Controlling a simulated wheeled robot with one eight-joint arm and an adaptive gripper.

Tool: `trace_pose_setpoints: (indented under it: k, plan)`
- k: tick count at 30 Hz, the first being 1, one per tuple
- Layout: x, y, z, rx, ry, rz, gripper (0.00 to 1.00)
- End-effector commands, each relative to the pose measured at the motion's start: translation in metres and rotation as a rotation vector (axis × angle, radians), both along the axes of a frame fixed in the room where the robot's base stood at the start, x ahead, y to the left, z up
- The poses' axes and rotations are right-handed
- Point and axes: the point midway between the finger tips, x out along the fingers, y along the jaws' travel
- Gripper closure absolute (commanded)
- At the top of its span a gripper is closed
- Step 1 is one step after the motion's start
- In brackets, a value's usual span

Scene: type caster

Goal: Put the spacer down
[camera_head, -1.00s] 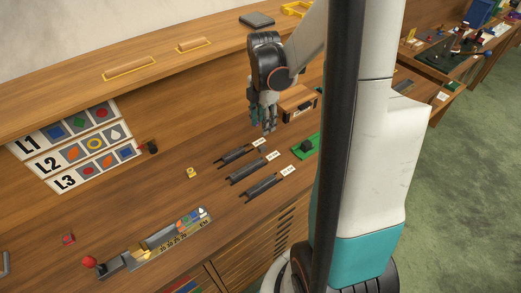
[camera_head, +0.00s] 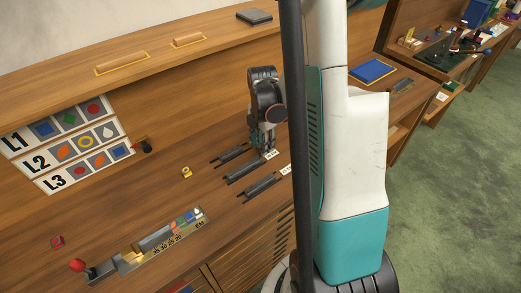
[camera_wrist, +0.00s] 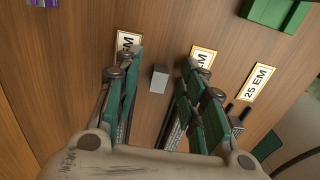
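A small grey block (camera_wrist: 159,79), which looks like the spacer, is on the wooden worktop in the wrist view. My gripper (camera_wrist: 161,62) has its green-padded fingers on either side of the block, with a visible gap on both sides. The fingers are open and not closed on it. In the head view my gripper (camera_head: 267,150) is low at the label end of the dark slotted racks (camera_head: 246,171). The block cannot be made out there. The wrist view shows the label cards, including one reading 25 EM (camera_wrist: 257,82).
A green object (camera_wrist: 276,10) lies beyond the labels. A yellow piece (camera_head: 186,172), a red piece (camera_head: 58,241) and a long tray with coloured marks (camera_head: 150,248) are on the worktop. A shelf (camera_head: 140,64) runs above. My column hides the worktop's right part.

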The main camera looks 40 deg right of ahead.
Motion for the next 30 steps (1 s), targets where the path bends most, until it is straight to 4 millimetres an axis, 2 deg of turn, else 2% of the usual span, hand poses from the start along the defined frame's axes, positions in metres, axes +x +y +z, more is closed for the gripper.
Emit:
trace_pose_setpoints:
  k: [5,10,23,30]
  plan:
    - [0.0,0.0,0.001,0.0,0.0,0.0,0.62]
    - [0.0,0.0,0.001,0.0,0.0,0.0,1.0]
    - [0.0,0.0,0.003,0.0,0.0,0.0,1.0]
    - [0.0,0.0,0.024,0.0,0.0,0.0,1.0]
